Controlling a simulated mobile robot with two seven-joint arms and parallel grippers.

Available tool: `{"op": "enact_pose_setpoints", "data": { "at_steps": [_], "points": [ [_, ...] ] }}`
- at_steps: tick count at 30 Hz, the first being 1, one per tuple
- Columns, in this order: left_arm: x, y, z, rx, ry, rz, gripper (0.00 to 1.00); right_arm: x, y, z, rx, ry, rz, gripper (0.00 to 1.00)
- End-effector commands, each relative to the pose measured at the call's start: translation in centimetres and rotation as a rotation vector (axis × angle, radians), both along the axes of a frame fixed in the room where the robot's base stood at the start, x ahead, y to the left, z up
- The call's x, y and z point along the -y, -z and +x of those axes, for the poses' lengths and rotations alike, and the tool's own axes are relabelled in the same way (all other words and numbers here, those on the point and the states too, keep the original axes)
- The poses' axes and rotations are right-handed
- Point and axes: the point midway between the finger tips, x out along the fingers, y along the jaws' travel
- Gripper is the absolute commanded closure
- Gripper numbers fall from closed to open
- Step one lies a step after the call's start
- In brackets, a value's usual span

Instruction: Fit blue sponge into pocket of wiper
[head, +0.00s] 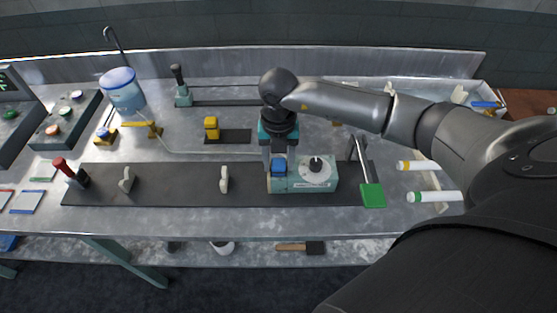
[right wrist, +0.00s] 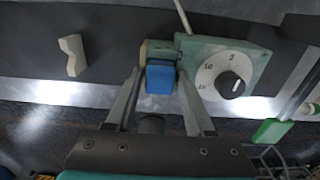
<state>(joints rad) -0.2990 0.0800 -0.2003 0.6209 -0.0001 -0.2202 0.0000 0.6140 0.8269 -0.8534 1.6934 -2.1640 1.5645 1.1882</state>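The small blue sponge (head: 279,165) sits at the left end of a teal box with a white dial (head: 316,172), beside a tan end piece (right wrist: 157,48). The sponge also shows in the right wrist view (right wrist: 160,79). The wiper and its pocket are not clearly distinguishable; I cannot tell how deep the sponge sits. My right gripper (head: 279,163) points down over the sponge with one finger on each side. The right wrist view shows narrow gaps between the fingers (right wrist: 160,74) and the sponge, so it looks open. My left gripper is not in view.
The teal box stands on a long dark mat (head: 150,190) with two pale hooks (head: 224,179). A green-ended paddle (head: 373,195) and white tubes (head: 434,197) lie to the right. A yellow block (head: 211,128) and a blue-topped container (head: 122,92) stand farther back left.

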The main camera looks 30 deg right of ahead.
Motion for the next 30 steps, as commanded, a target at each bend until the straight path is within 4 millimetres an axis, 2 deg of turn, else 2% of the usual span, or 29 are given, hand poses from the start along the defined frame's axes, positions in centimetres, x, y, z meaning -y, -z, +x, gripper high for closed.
{"op": "enact_pose_setpoints", "data": {
  "at_steps": [1,4,14,17,24,30],
  "points": [
    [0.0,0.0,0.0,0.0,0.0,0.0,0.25,0.0,0.0,0.0,0.0,0.0,0.0,0.4],
    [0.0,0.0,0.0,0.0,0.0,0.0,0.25,0.0,0.0,0.0,0.0,0.0,0.0,0.3],
    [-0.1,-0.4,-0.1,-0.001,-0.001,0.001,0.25,0.0,-0.5,0.0,0.0,0.0,0.0,0.3],
    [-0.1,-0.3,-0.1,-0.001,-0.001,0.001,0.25,0.0,-1.8,0.1,0.004,0.0,0.0,0.3],
    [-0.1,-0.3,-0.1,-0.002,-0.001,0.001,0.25,0.0,-7.1,0.1,0.005,-0.001,-0.001,0.3],
    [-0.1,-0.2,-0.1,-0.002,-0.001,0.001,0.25,0.0,-10.7,0.1,0.004,0.0,0.0,0.3]
  ]
}}
